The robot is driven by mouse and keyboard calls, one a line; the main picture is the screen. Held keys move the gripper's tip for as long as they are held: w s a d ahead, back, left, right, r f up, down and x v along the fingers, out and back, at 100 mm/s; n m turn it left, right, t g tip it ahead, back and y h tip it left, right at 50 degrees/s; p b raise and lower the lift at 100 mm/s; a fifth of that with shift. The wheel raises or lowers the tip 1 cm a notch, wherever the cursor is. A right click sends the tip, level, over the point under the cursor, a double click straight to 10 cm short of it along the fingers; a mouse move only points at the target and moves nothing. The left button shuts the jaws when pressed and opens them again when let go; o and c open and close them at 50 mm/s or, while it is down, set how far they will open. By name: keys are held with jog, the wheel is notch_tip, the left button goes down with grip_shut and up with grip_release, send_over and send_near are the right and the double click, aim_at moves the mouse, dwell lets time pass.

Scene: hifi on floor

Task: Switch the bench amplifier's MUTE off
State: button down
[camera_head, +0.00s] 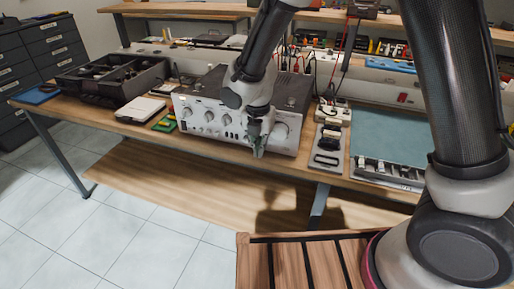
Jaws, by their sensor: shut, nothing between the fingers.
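The bench amplifier (211,125) is a silver box with knobs and small switches on its front, standing on the wooden workbench (150,133). My gripper (259,150) is shut and empty. It points down in front of the right part of the amplifier's front panel, left of the large right knob (281,132). Whether it touches the panel I cannot tell. The MUTE switch cannot be picked out at this size, and my gripper and wrist hide part of the panel.
Left of the amplifier are a white box (140,109), green boards (165,123) and a black divided tray (112,76). To its right lie a grey tray (327,149) and a teal mat (388,134).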

jog(key=shift+w+d, duration=0.1)
jog(key=shift+w, duration=0.1)
jog(key=shift+w+d+f, duration=0.15)
jog(key=shift+w+f, duration=0.1)
jog(key=shift+f, duration=0.15)
jog(key=shift+r, duration=0.25)
jog(key=shift+s+r, duration=0.1)
jog(key=shift+r, duration=0.5)
